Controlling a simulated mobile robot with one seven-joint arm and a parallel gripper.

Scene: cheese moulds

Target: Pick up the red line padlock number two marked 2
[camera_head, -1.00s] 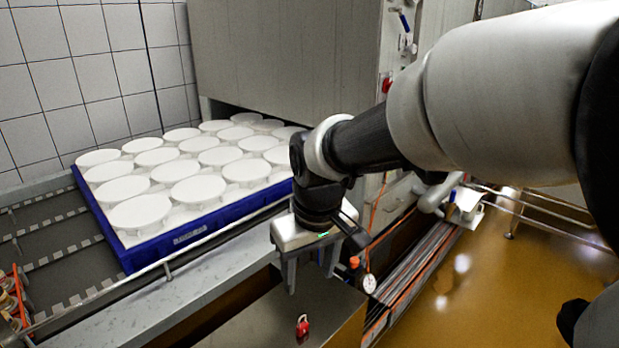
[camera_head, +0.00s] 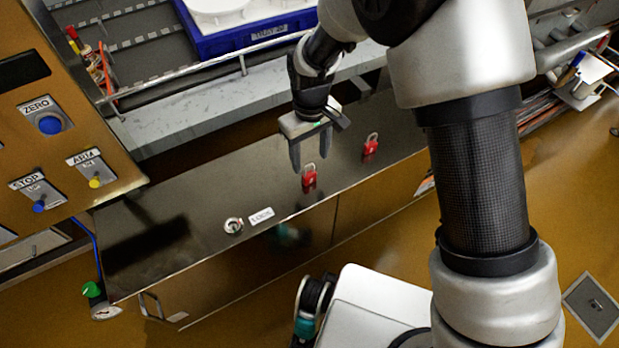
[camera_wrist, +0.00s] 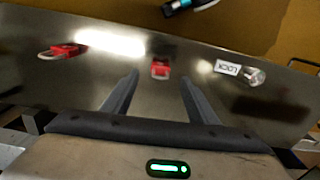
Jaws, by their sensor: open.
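Two red padlocks with pale shackles lie on the dark metal bench top. The nearer padlock (camera_head: 309,179) is just below and in front of my gripper (camera_head: 310,164); in the wrist view this padlock (camera_wrist: 160,68) shows between and just beyond my fingertips. The other padlock (camera_head: 370,147) lies further right; it shows at the left in the wrist view (camera_wrist: 63,51). I cannot read a number on either one. My gripper is open and empty, fingers pointing down, apart from both padlocks.
A white label reading LOCK (camera_head: 261,216) and a round metal fitting (camera_head: 233,225) are on the bench (camera_head: 170,225). A control panel (camera_head: 60,130) with buttons stands at the left. A blue tray (camera_head: 250,38) of white moulds is behind. The bench's left part is clear.

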